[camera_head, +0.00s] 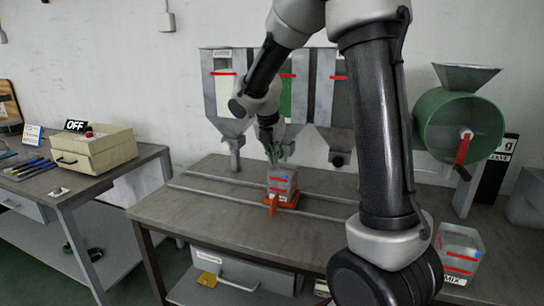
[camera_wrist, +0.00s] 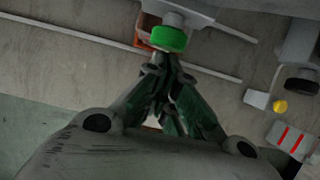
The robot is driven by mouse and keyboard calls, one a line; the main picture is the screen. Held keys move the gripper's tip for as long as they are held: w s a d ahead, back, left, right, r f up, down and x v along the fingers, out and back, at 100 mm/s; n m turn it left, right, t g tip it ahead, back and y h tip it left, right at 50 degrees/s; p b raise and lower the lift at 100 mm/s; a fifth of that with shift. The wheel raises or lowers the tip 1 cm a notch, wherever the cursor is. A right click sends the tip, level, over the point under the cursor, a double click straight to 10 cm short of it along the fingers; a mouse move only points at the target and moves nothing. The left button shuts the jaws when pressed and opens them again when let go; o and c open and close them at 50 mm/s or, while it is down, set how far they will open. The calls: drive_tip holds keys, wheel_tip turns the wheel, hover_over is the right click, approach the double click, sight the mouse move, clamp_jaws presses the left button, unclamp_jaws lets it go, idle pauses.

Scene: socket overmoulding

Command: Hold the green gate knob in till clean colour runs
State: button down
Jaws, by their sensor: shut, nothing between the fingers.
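The green gate knob (camera_wrist: 162,38) shows in the wrist view, just beyond the fingertips. My gripper (camera_wrist: 160,62) is shut and empty, its tips pointing at the knob's face; I cannot tell whether they touch it. In the head view my gripper (camera_head: 278,157) is below the middle hopper (camera_head: 299,100), whose window shows green, and it hides the knob. A clear cup (camera_head: 283,180) with red lines stands beneath on an orange carriage (camera_head: 287,202). Its contents and any running colour cannot be made out.
Side hoppers (camera_head: 224,95) (camera_head: 338,100) flank the middle one. Rails (camera_head: 215,195) cross the bench. A green drum (camera_head: 440,125) with a red crank stands right. A MIX jar (camera_head: 459,250) is at front right. A beige box (camera_head: 95,150) with an OFF sign is on the left table.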

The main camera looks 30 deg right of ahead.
drive_tip(key=shift+w+d, duration=0.7)
drive_tip(key=shift+r, duration=0.1)
idle(2.2)
